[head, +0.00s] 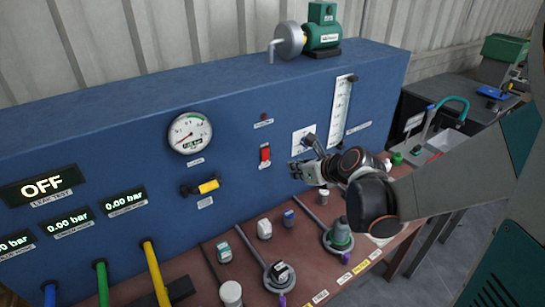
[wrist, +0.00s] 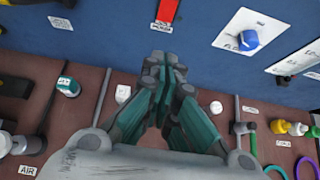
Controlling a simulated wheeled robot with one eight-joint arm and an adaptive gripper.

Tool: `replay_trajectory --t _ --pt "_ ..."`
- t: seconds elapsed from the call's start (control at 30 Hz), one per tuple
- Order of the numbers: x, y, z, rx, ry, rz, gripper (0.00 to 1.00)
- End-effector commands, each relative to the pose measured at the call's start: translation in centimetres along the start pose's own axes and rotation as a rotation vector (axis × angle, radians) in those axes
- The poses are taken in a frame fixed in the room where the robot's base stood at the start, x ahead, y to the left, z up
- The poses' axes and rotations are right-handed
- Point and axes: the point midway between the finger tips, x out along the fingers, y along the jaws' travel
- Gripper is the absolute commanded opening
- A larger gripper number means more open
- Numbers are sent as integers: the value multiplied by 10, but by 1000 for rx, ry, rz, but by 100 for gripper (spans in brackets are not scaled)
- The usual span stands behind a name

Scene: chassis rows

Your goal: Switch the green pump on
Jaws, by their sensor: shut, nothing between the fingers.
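The green pump (head: 321,28) with its grey round end and bent pipe stands on top of the blue panel (head: 110,125). A red switch (head: 265,154) on a small plate sits on the panel's front, below a small dark lamp; its lower part shows at the top edge in the wrist view (wrist: 168,9). I cannot read which device its label names. My gripper (head: 297,170) is shut and empty, just right of and slightly below the red switch in the head view. In the wrist view its closed fingers (wrist: 163,65) point at the panel below the switch, apparently not touching it.
A blue knob (wrist: 248,40) on a white plate is right of my fingers. A round gauge (head: 190,133), a yellow-handled valve (head: 208,187) and an OFF display (head: 42,186) are further left. The brown bench (head: 190,262) below holds several small fittings and hoses.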

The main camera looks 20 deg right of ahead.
Motion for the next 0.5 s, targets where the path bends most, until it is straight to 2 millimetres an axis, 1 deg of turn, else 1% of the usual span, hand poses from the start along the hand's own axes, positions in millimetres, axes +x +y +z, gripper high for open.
replay_trajectory --t 0.33,0.43,0.5 --pt "3 0 -1 0 0 0 0" --pt "11 0 -1 0 -1 0 0" --pt "20 0 -1 0 -1 1 0"
